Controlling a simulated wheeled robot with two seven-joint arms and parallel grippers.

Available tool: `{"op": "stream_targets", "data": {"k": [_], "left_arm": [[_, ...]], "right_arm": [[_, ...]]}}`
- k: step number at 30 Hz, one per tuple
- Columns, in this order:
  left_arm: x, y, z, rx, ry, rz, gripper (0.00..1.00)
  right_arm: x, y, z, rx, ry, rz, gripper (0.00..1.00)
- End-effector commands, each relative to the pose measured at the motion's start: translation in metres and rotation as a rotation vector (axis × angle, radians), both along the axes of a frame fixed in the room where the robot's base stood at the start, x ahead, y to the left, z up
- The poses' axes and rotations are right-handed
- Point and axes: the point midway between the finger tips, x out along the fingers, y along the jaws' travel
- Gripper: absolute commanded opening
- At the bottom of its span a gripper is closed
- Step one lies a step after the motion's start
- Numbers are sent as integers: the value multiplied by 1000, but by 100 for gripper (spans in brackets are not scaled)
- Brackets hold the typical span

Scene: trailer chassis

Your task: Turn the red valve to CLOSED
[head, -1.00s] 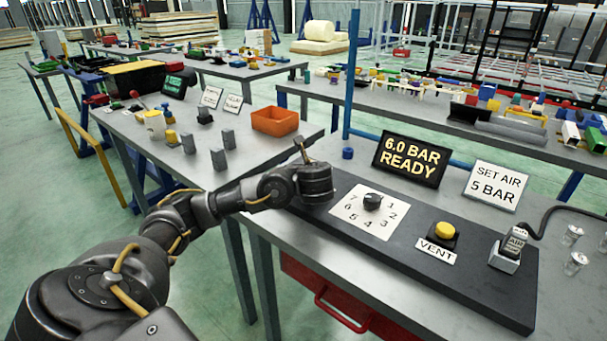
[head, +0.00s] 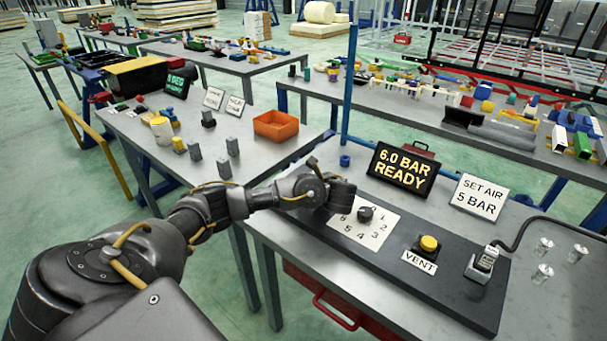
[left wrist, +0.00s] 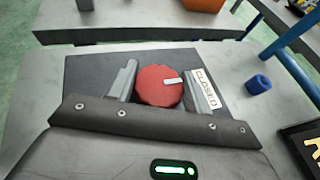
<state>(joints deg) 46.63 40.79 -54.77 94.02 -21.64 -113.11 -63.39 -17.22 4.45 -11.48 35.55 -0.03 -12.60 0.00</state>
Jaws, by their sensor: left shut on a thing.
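The red valve (left wrist: 158,87) is a round knob on a dark panel, seen from above in the left wrist view. The white mark on its top points right, toward the CLOSED label (left wrist: 206,88). My left gripper (left wrist: 163,84) has one finger on each side of the knob and is shut on it. In the head view my left gripper (head: 340,194) is low over the left end of the dark panel (head: 440,286) and hides the valve. My right gripper is not in view.
Right of my gripper are a numbered dial (head: 366,213), a yellow VENT button (head: 429,243) and an air plug (head: 486,259). A screen (head: 402,171) reading 6.0 BAR READY and a SET AIR 5 BAR sign (head: 480,197) stand behind. An orange bin (head: 276,125) sits farther back.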

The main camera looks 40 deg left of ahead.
Motion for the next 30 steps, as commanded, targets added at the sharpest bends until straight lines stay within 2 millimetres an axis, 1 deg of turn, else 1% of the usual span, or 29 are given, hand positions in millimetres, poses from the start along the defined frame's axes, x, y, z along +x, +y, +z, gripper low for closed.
{"op": "stream_targets", "data": {"k": [12,13,15,18,26,30], "left_arm": [[0,0,-1,-1,-1,5,27],[0,0,-1,-1,-1,5,51],[0,0,-1,-1,-1,5,60],[0,0,-1,-1,-1,5,71],[0,0,0,0,-1,5,71],[-2,-6,6,-2,-1,4,71]], "right_arm": [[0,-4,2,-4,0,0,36],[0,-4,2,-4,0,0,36],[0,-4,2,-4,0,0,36],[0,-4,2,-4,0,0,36],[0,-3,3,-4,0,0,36],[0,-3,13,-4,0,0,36]]}}
